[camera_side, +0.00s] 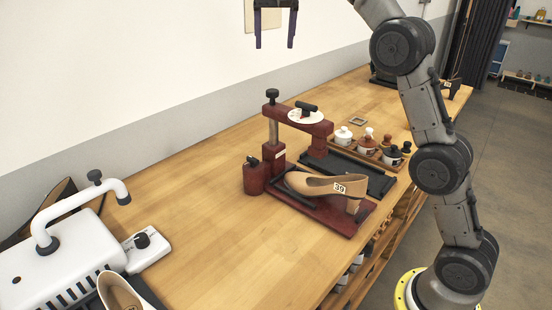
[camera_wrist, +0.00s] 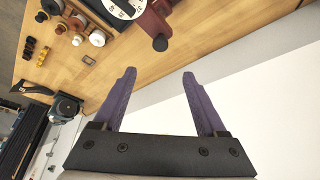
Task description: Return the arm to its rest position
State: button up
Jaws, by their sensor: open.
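My gripper (camera_side: 275,38) is at the top of the side view, raised well above the bench and near the wall. Its two purple fingers are apart with nothing between them. In the wrist view my gripper (camera_wrist: 160,78) also shows open and empty, with the wall and bench edge beyond the fingers. The upper part of the gripper is cut off by the top of the side view.
A dark red press (camera_side: 278,150) with a dial stands mid-bench; a beige shoe (camera_side: 312,184) marked 39 lies on its base. A tray with several small pots (camera_side: 366,147) is behind it. A white machine (camera_side: 62,262) stands at front left. The bench (camera_side: 195,190) between is clear.

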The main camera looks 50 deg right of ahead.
jog(key=s+a+r+n+t, duration=0.1)
jog(key=s+r, duration=0.2)
jog(key=s, duration=0.4)
jog(key=s+a+r, duration=0.1)
jog(key=s+r, duration=0.3)
jog(key=s, duration=0.3)
jog(key=s+a+f+n+t+y, duration=0.1)
jog(key=s+a+f+n, duration=0.15)
jog(key=s+f, duration=0.6)
jog(key=s+a+f+n+y, duration=0.1)
jog(key=s+f+n, duration=0.1)
jog(key=s+f, duration=0.3)
jog(key=s+a+f+n+y, duration=0.1)
jog(key=s+f, duration=0.5)
jog(key=f, duration=0.7)
jog(key=shift+s+a+f+n, duration=0.3)
jog(key=shift+a+n, duration=0.35)
jog(key=shift+n, duration=0.6)
